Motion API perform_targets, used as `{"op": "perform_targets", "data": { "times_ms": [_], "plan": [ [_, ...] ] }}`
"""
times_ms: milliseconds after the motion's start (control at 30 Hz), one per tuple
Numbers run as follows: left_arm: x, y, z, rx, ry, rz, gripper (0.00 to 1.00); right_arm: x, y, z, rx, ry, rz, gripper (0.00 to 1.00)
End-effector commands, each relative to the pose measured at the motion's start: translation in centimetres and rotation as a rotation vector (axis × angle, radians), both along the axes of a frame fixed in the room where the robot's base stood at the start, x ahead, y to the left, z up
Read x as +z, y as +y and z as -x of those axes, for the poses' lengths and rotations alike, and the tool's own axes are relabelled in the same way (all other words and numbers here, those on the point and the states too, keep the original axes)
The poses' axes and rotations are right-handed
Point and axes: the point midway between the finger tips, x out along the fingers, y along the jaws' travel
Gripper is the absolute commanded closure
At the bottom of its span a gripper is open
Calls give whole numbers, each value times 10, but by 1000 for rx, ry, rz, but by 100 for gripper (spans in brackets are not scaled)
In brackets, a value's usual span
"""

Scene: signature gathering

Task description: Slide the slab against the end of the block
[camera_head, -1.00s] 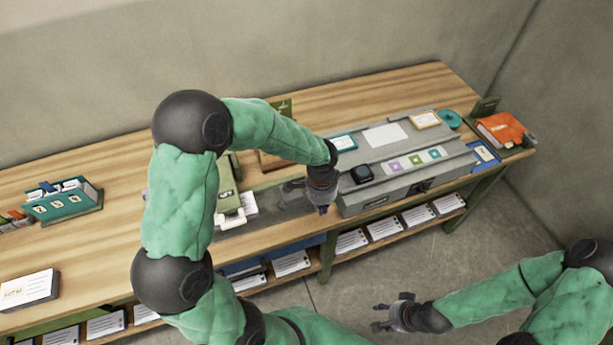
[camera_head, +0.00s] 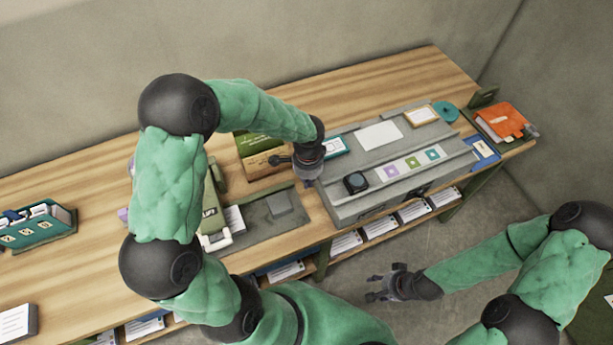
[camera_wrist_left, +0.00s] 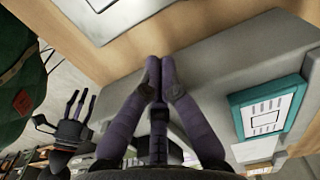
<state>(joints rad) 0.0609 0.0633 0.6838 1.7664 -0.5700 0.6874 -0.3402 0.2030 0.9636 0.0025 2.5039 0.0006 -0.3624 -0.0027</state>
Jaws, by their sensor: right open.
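The slab (camera_head: 262,228) is a flat dark grey plate with a lighter grey patch, lying on the table just left of the block. The block (camera_head: 342,205) is a long, taller grey body with a stepped top. A narrow strip of wood seems to show between them in the head view. My left gripper (camera_head: 308,168) is over the block's left end. In the left wrist view its two fingers (camera_wrist_left: 159,68) are together with nothing visible between them, beside the block's grey surface (camera_wrist_left: 215,65). My right gripper (camera_head: 375,287) is open and empty, off the table's front.
On the block are a teal frame (camera_head: 335,147), a white sheet (camera_head: 380,135), a dark square object (camera_head: 356,182) and a strip of coloured tiles (camera_head: 410,164). A green stapler-like device (camera_head: 213,215) stands left of the slab. An orange book (camera_head: 501,121) lies at the far right.

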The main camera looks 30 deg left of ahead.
Motion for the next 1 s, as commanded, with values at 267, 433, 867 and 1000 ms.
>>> {"op": "perform_targets", "data": {
  "times_ms": [267, 433, 867, 1000],
  "plan": [
    [-55, 0, 1, 0, 3, 0, 100, -18, 0, 0, 0, -1, 0, 51],
    [-50, 18, 19, 4, 0, 0, 100, -20, 0, 0, 1, -1, 0, 51],
    [-49, 27, 30, 1, 0, 0, 100, -21, 0, 0, 0, -1, 0, 51],
    [-49, 27, 30, 1, 1, 1, 100, -21, 0, 0, 1, -1, 0, 51]
  ]
}}
